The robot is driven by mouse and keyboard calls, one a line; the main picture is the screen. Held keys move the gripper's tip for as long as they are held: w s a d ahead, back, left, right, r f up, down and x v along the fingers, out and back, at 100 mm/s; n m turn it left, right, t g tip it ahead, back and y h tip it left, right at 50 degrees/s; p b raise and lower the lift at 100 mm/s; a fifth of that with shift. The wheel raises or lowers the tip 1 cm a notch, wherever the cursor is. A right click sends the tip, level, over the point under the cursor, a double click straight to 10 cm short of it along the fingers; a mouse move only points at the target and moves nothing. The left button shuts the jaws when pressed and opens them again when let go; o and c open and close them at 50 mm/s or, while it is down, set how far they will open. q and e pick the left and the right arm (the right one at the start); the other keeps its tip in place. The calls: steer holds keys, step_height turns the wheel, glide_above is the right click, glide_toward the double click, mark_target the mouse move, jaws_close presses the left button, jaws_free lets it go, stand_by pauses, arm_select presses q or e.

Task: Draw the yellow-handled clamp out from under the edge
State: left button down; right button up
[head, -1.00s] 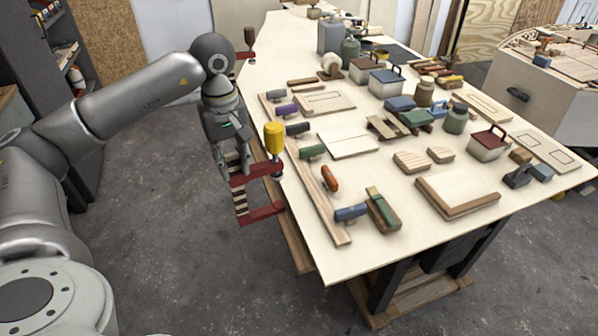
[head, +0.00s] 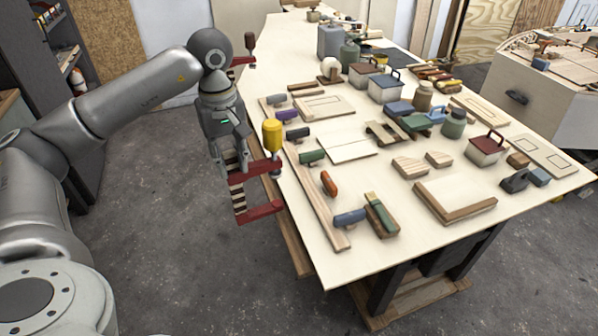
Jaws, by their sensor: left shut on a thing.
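The yellow-handled clamp (head: 259,211) is at the left long edge of the workbench (head: 420,240). Its yellow handle (head: 272,134) stands upright. Its upper red arm reaches to the edge, and its lower red arm shows in full at a lower level. I cannot tell whether its jaws still overlap the edge. My left gripper (head: 234,162) points down beside the bench and is shut on the clamp near its striped bar. The finger contact is partly hidden. My right gripper is not in view.
Another red clamp with a dark handle (head: 251,55) sits farther along the same edge. A long wooden strip (head: 318,205) and several coloured-handled tools, including an orange one (head: 329,184), lie near the edge. The floor (head: 170,240) left of the bench is clear.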

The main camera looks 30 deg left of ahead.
arm_select(q)
step_height(320, 180, up, 14)
steer(key=p, duration=1)
steer(key=shift+r, duration=0.25)
steer(key=shift+f, duration=0.1)
